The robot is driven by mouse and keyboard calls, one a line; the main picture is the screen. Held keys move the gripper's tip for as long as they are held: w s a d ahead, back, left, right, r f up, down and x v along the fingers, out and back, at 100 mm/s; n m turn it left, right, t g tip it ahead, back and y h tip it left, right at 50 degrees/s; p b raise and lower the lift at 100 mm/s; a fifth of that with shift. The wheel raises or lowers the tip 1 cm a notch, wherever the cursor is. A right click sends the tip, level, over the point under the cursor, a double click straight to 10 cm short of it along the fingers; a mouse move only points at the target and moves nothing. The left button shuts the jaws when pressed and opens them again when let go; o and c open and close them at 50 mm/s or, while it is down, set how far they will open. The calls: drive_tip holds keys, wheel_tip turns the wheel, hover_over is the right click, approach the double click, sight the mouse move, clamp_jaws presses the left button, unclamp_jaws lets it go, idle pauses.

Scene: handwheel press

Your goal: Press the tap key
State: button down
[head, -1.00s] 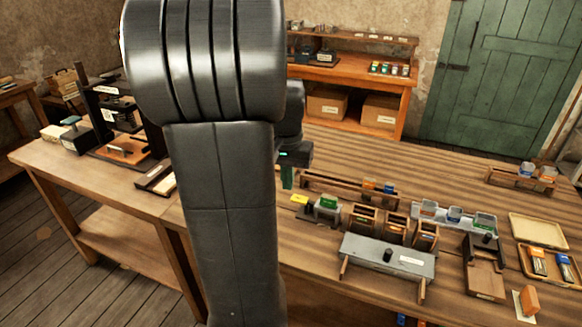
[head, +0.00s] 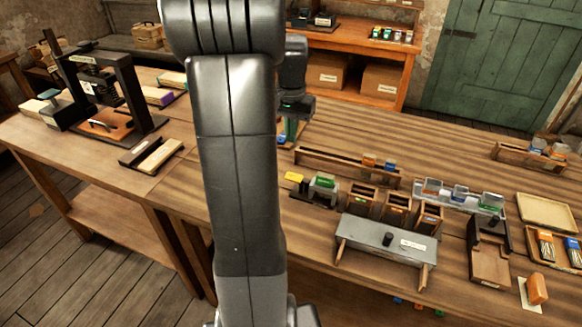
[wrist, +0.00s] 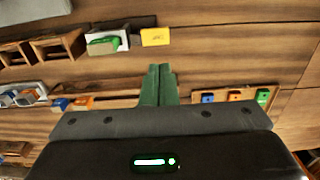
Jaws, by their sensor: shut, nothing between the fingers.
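My gripper (head: 290,130) has green fingers, held shut and empty above the far part of the long table. In the wrist view the fingers (wrist: 158,72) point at bare wood. A yellow block (head: 293,177) and a dark holder with a green block (head: 324,182) stand nearer the head camera; both also show in the wrist view, the yellow block (wrist: 155,37) ahead of the fingers. I cannot tell which piece is the tap key.
A long wooden rack (head: 345,167) lies right of my gripper. A grey bench (head: 375,240), small wooden boxes (head: 397,210) and clear bins (head: 459,195) crowd the table's near side. A dark press (head: 100,90) stands on the left table. Bare wood (head: 420,135) lies behind the rack.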

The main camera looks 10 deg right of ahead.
sight(288, 177)
wheel_tip(288, 177, down, 12)
drive_tip(key=shift+f+p, duration=0.15)
drive_tip(key=shift+p, duration=0.4)
drive_tip(key=shift+f, duration=0.1)
drive_tip(key=shift+a+f+g+h+b, duration=0.2)
drive_tip(key=shift+f+g+h+b, duration=0.2)
drive_tip(key=shift+f+h+b, duration=0.15)
drive_tip(key=shift+a+f+g+h+b, duration=0.15)
drive_tip(key=shift+f+g+h+b, duration=0.2)
drive_tip(key=shift+h, duration=0.1)
drive_tip(key=shift+s+f, duration=0.1)
drive_tip(key=shift+f, duration=0.05)
drive_tip(key=shift+a, duration=0.1)
drive_tip(key=shift+r, duration=0.45)
drive_tip(key=w+a+p+v, duration=0.1)
drive_tip(key=v, duration=1.3)
